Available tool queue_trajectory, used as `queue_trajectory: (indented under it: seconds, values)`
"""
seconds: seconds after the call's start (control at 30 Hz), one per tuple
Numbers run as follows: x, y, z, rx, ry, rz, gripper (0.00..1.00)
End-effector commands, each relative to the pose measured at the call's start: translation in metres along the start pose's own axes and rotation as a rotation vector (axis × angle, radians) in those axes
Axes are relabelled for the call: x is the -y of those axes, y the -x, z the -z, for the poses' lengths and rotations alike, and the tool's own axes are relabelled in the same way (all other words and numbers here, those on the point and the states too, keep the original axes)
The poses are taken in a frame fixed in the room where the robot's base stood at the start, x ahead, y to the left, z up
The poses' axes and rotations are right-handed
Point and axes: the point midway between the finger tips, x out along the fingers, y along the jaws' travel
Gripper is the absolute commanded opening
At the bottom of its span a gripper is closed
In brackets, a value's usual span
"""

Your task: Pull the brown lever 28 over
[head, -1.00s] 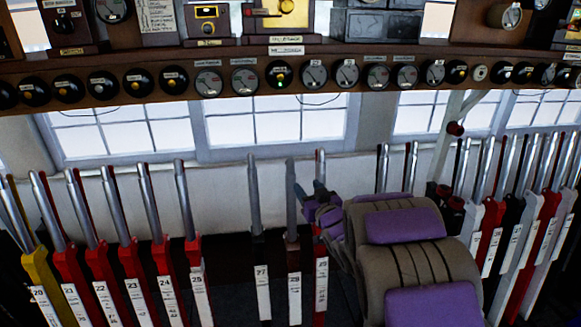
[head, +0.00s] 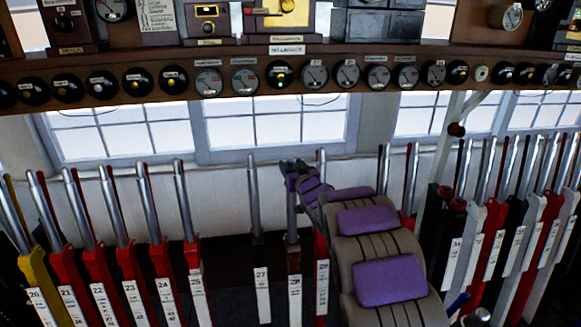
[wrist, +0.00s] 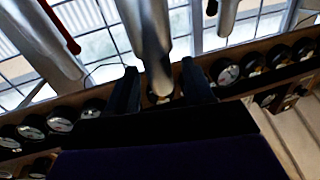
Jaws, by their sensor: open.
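Lever 28 (head: 294,258) stands upright in the middle of the head view, with a dark brown body, a white number plate and a steel handle. My gripper (head: 293,167) is at the top of its handle, and its fingers cover the handle's tip there. In the wrist view, the two dark fingers (wrist: 162,88) are open. A steel handle (wrist: 155,45) lies between them, with space visible at the sides; I cannot tell whether either finger touches it.
Black lever 27 (head: 261,262) stands close on the left and red lever 29 (head: 321,262) close on the right. My arm covers part of the row to the right. A shelf of round dials (head: 314,76) runs above the levers.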

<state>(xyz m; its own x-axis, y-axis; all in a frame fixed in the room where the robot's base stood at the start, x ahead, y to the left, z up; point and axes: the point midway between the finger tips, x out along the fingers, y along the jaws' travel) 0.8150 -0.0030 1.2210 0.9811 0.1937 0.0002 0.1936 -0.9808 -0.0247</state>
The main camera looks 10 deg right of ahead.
Motion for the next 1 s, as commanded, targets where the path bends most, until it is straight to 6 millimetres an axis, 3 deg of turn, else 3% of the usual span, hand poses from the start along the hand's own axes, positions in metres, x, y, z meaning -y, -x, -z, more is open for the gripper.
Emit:
queue_trajectory:
  seconds: [0.2, 0.53, 1.0]
  values:
    - [0.0001, -0.0116, -0.0017, 0.002, 0.0, 0.0, 0.52]
    - [0.0003, -0.013, -0.0008, 0.001, 0.0, 0.0, 0.52]
    - [0.0007, -0.0127, -0.0009, 0.002, 0.0, 0.001, 0.07]
